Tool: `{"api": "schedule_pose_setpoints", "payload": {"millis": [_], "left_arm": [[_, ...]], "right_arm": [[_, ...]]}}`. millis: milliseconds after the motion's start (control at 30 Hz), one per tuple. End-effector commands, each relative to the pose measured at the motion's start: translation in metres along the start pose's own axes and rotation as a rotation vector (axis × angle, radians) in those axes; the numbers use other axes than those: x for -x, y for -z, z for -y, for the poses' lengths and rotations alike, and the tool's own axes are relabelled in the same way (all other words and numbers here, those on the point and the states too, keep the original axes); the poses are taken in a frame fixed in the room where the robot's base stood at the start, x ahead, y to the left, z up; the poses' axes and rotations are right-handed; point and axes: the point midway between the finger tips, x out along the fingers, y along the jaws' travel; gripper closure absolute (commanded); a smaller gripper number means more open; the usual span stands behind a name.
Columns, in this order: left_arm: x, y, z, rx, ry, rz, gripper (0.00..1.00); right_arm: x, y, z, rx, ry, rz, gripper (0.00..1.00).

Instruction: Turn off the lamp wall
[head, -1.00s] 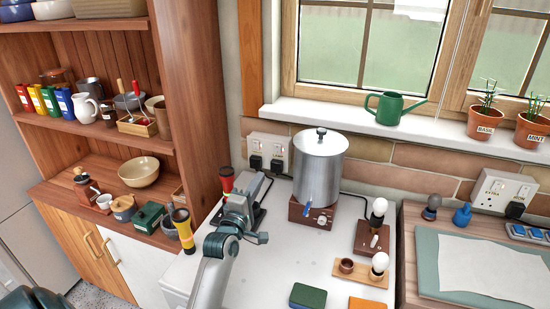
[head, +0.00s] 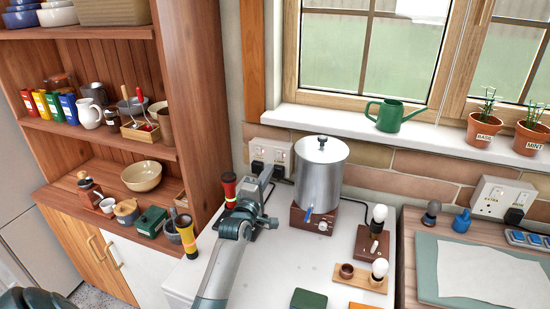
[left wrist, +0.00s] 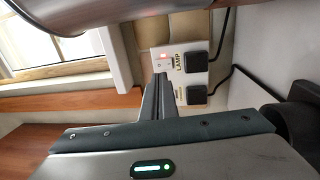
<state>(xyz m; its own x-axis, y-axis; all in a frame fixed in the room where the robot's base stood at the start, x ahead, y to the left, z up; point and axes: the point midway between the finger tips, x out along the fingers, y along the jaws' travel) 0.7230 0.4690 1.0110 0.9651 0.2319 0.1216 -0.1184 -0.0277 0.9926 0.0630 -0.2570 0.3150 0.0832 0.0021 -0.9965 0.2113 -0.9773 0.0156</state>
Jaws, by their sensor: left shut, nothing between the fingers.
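The white double wall socket (head: 271,151) is on the tiled wall behind the counter, left of the metal urn. In the left wrist view the socket plate (left wrist: 166,52) shows sideways, with a "LAMP" label, two black plugs and a glowing red light by its switch. My left gripper (head: 266,173) is shut and empty, just in front of the socket's lower part. In the left wrist view its closed fingertips (left wrist: 160,78) point at the plate beside the LAMP label. I cannot tell whether they touch it. The other label is mostly hidden.
The metal urn (head: 321,172) on a brown base stands close right of the gripper. A bulb on a brown base (head: 372,244) is further right. Another socket (head: 497,198) is at the far right.

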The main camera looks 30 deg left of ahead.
Motion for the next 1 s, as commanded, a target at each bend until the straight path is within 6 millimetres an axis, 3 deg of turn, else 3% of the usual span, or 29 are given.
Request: {"api": "schedule_pose_setpoints", "payload": {"millis": [200, 400, 633, 1000], "left_arm": [[-0.038, 0.001, -0.003, -0.002, 0.0, 0.0, 1.0], [-0.06, 0.0, -0.002, -0.002, 0.001, 0.0, 1.0], [-0.071, 0.0, -0.001, -0.001, 0.0, 0.001, 1.0], [-0.071, 0.0, 0.0, -0.001, 0.0, 0.0, 1.0]], "right_arm": [[0.012, 0.006, -0.001, 0.0, 0.0, -0.009, 0.69], [0.019, 0.007, -0.001, 0.0, 0.0, -0.01, 0.69], [0.022, 0.007, 0.0, 0.002, 0.0, -0.01, 0.69], [0.022, 0.007, 0.0, 0.002, 0.0, -0.009, 0.69]]}}
